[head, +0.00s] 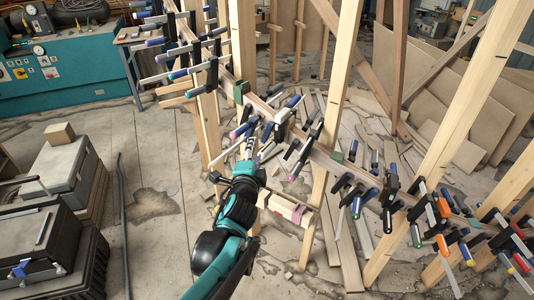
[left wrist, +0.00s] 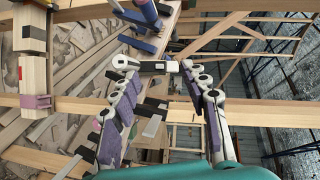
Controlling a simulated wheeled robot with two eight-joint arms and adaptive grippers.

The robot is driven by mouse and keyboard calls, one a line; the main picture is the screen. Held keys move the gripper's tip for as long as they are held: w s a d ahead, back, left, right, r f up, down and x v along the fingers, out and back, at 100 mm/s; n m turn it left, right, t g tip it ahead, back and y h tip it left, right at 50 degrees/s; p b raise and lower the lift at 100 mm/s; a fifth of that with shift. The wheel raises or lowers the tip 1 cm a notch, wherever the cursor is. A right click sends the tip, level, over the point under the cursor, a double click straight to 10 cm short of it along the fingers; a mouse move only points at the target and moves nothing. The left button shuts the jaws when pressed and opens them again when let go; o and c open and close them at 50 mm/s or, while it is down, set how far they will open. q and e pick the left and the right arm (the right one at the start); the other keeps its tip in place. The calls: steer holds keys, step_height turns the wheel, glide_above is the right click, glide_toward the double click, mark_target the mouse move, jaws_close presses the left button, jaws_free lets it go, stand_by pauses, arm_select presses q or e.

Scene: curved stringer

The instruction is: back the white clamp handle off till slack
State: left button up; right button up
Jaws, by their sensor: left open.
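My left gripper (head: 247,150) reaches up from the bottom of the head view to the row of clamps on the long curved wooden stringer (head: 326,157). In the left wrist view its two jointed fingers (left wrist: 158,70) with purple pads stand apart, so it is open. A short pale piece with dark marks (left wrist: 158,66) spans the gap near the fingertips; it may be the white clamp handle, but I cannot tell for sure. Whether the fingers touch it is unclear. My right gripper is not in view.
Clamps with blue handles (head: 371,195) and orange handles (head: 442,207) crowd the stringer on both sides. Upright timber posts (head: 331,120) stand close by. A grey case (head: 62,165) and a teal bench (head: 70,68) are at left. The floor between is mostly open.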

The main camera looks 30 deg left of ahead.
arm_select(q)
steer(key=w+a+r+m+t, duration=0.1)
steer(key=w+a+m+t, duration=0.2)
steer(key=m, duration=0.4)
steer(key=m+h+b, duration=0.2)
steer(key=m+h, duration=0.5)
steer(key=m, duration=1.1)
glide_toward(266, 150)
steer(key=w+f, duration=0.2)
steer(key=w, duration=0.8)
steer(key=shift+w+a+r+b, duration=0.25)
steer(key=shift+w+r+b, duration=0.05)
steer(key=shift+w+b, duration=0.1)
jaws_close()
